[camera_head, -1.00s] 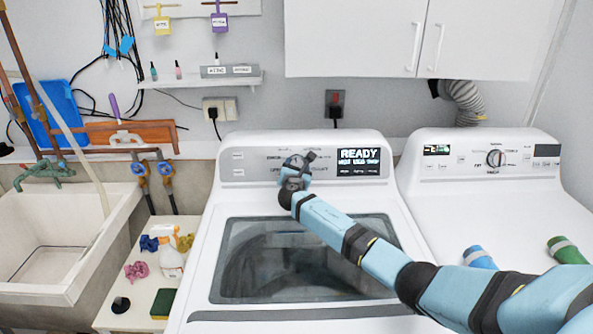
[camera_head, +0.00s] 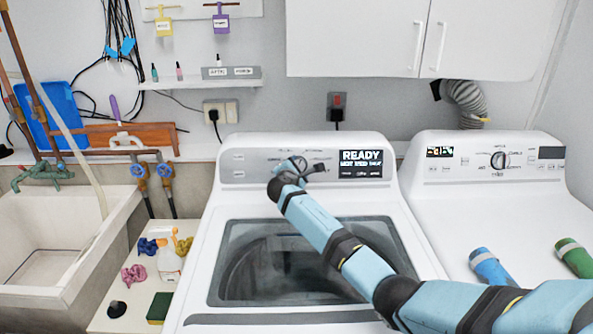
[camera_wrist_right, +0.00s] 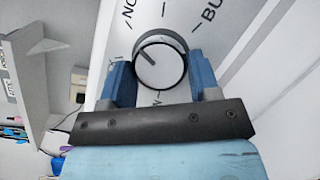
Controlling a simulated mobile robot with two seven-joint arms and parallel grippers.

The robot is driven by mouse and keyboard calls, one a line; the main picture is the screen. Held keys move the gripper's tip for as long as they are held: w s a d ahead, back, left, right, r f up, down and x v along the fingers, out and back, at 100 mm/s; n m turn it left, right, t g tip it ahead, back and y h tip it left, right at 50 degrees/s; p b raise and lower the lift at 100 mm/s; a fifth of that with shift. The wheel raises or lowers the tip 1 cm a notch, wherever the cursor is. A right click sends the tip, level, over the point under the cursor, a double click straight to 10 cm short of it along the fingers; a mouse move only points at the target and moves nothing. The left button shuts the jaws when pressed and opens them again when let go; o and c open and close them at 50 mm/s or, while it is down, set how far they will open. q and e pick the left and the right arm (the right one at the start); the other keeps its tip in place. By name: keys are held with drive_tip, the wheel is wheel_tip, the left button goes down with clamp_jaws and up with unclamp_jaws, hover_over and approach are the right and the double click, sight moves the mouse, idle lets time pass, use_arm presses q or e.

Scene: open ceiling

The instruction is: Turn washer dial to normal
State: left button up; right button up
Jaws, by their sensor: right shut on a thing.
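The washer (camera_head: 420,255) is the white machine in the middle of the head view, with a lit READY screen (camera_head: 360,163) on its panel. Its round dial (camera_wrist_right: 160,70) is clear in the right wrist view, a white knob with a dark pointer line toward the upper left. Partly hidden labels starting "NO" and "BU" lie beyond it. My right gripper (camera_wrist_right: 162,76) is shut on the dial, one blue finger on each side. In the head view my right gripper (camera_head: 296,168) largely covers the dial. My left gripper is out of view.
A second white machine (camera_head: 510,210) with its own dial (camera_head: 499,160) stands at the right, two cans on it. A sink (camera_head: 60,290) and a small stand with a spray bottle (camera_head: 169,262) are at the left. Cabinets (camera_head: 400,40) hang above.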

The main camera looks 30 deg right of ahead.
idle(0.4)
drive_tip(key=o, duration=0.9)
drive_tip(key=p+v, duration=0.9)
drive_tip(key=v, duration=0.5)
drive_tip(key=shift+w, duration=0.1)
